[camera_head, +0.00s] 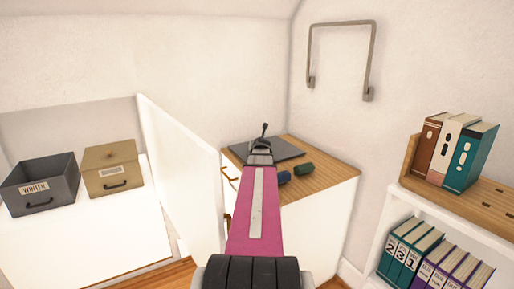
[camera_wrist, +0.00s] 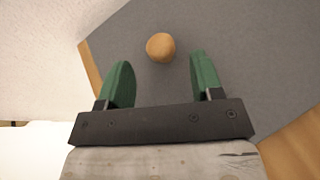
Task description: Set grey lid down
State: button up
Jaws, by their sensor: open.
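The grey lid (camera_head: 286,149) is a flat dark panel lying on the wooden top of the corner cabinet. In the wrist view the grey lid (camera_wrist: 255,65) fills much of the picture, with a round wooden knob (camera_wrist: 160,47) on it. My gripper (camera_head: 264,130) is above the lid, and its arm hides part of it in the head view. In the wrist view my gripper (camera_wrist: 160,64) is open and empty, its two green fingers apart with the knob showing between and just beyond their tips. An open grey box (camera_head: 40,186) labelled WINTER stands at the left without a lid.
A beige lidded box (camera_head: 111,169) stands beside the grey box on a white unit. A white upright panel (camera_head: 183,170) separates it from the wooden cabinet top (camera_head: 335,172). Blue (camera_head: 284,177) and green (camera_head: 303,169) rolls lie near the lid. Shelves with books (camera_head: 452,153) are at right.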

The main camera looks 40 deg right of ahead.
jog(key=v, duration=0.8)
jog(key=shift+s+a, duration=0.1)
jog(key=shift+s, duration=0.15)
